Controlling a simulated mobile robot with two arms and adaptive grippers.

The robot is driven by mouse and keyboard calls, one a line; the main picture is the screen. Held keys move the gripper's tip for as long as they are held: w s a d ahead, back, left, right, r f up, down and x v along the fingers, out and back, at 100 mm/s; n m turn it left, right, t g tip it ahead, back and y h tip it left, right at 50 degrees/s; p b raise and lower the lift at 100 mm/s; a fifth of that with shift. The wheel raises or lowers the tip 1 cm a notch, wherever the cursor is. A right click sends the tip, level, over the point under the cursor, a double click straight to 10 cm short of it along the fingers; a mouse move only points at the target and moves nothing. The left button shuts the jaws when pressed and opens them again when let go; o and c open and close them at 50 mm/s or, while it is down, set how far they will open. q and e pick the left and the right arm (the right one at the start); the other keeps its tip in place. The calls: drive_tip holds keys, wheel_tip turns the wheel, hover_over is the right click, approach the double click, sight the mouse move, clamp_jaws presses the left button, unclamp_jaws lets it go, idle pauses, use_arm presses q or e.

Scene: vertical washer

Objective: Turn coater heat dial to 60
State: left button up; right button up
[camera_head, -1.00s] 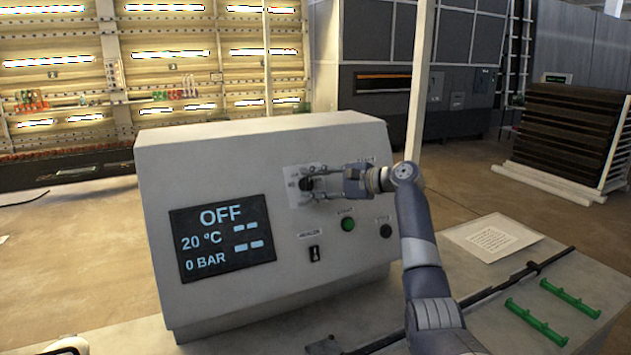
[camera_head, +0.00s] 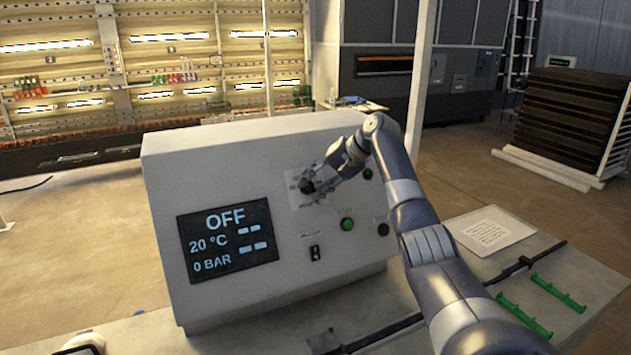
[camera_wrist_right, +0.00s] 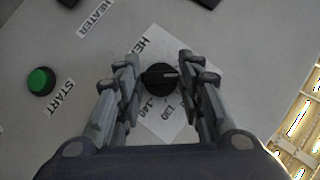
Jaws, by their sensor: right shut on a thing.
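The heat dial (camera_head: 306,187) is a black round knob on a white label plate on the front of the grey coater box (camera_head: 240,150). In the right wrist view the dial (camera_wrist_right: 158,78) has a light pointer mark toward the right, with "140" and another number below it. My right gripper (camera_head: 314,184) is at the dial, its fingers on either side and shut on it; its fingers also frame the dial in the wrist view (camera_wrist_right: 159,72). Fingers hide part of the dial's scale. The screen (camera_head: 228,240) reads OFF, 20 °C and 0 BAR. My left gripper is not in view.
Below the dial are a green start button (camera_head: 347,224), a black heater switch (camera_head: 315,253) and a dark knob (camera_head: 383,229). A paper sheet (camera_head: 488,232) and green rails (camera_head: 558,293) lie on the table (camera_head: 450,325) to the right.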

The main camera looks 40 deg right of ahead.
drive_tip(key=n+g+h, duration=0.1)
drive_tip(key=n+h, duration=0.1)
drive_tip(key=n, duration=0.1)
drive_tip(key=shift+w+a+g, duration=0.15)
drive_tip(key=shift+a+g, duration=0.1)
drive_tip(key=shift+g, duration=0.15)
drive_tip(key=shift+a+n+g+h, duration=0.1)
drive_tip(key=shift+n+g+h, duration=0.3)
drive_tip(key=shift+n+h, duration=0.55)
drive_tip(key=shift+n, duration=0.25)
drive_tip(key=o, duration=1.1)
drive_tip(key=shift+c, duration=0.2)
drive_tip(key=shift+r, duration=0.1)
drive_tip(key=shift+r, duration=0.2)
drive_tip(key=v, duration=1.1)
drive_tip(key=shift+r, duration=0.25)
